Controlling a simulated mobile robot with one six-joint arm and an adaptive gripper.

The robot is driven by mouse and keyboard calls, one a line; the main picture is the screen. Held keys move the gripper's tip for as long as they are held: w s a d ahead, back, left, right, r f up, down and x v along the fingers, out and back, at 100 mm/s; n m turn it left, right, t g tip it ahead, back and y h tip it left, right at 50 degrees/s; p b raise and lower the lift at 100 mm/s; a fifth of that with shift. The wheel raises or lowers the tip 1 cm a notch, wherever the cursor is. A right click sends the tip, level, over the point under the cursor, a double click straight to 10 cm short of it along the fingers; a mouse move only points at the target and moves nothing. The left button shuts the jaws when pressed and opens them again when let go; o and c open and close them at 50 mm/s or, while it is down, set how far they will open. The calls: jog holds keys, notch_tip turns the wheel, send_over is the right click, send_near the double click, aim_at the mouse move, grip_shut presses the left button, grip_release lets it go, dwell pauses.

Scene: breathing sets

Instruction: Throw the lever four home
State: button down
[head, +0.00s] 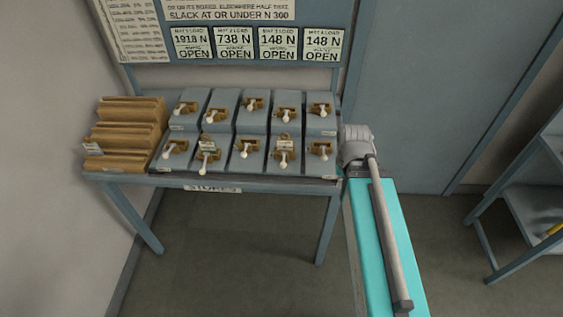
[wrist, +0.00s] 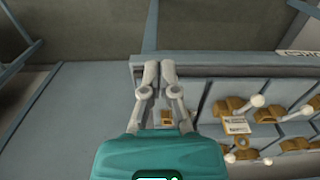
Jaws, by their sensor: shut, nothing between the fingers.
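Two rows of brass levers with white-knobbed handles stand on sloped grey housings on the bench (head: 262,178) in the head view. The fourth from the left is one lever in the back row (head: 287,113) and one in the front row (head: 284,147). The front one carries a pale tag. The housing labels are too small to read, so I cannot tell which is lever four. My gripper (wrist: 159,68) is shut and empty in the wrist view, apart from the brass levers (wrist: 268,112) at right. The head view does not clearly show its fingers.
A board above the bench has load signs (head: 278,43), each reading OPEN. A stepped wooden rack (head: 127,132) stands at the bench's left end. A shelf unit (head: 530,205) stands at far right. A blue-grey door or panel (head: 420,100) is behind. Floor in front is clear.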

jog(key=shift+w, duration=0.1)
notch_tip(320, 180, up, 4)
jog(key=n+h+p, duration=0.1)
jog(key=n+p, duration=0.3)
jog(key=n, duration=0.7)
send_over(284, 159)
jog(key=s, duration=0.2)
jog(key=shift+s+a+g, duration=0.15)
jog(key=shift+a+g, duration=0.1)
jog(key=shift+g, duration=0.05)
jog(key=shift+a, duration=0.45)
jog(key=shift+f, duration=0.2)
jog(key=f+b, duration=0.6)
jog(key=b, duration=0.1)
jog(key=shift+s+d+f, duration=0.1)
jog(key=shift+d+f, duration=0.2)
jog(key=shift+f, duration=0.1)
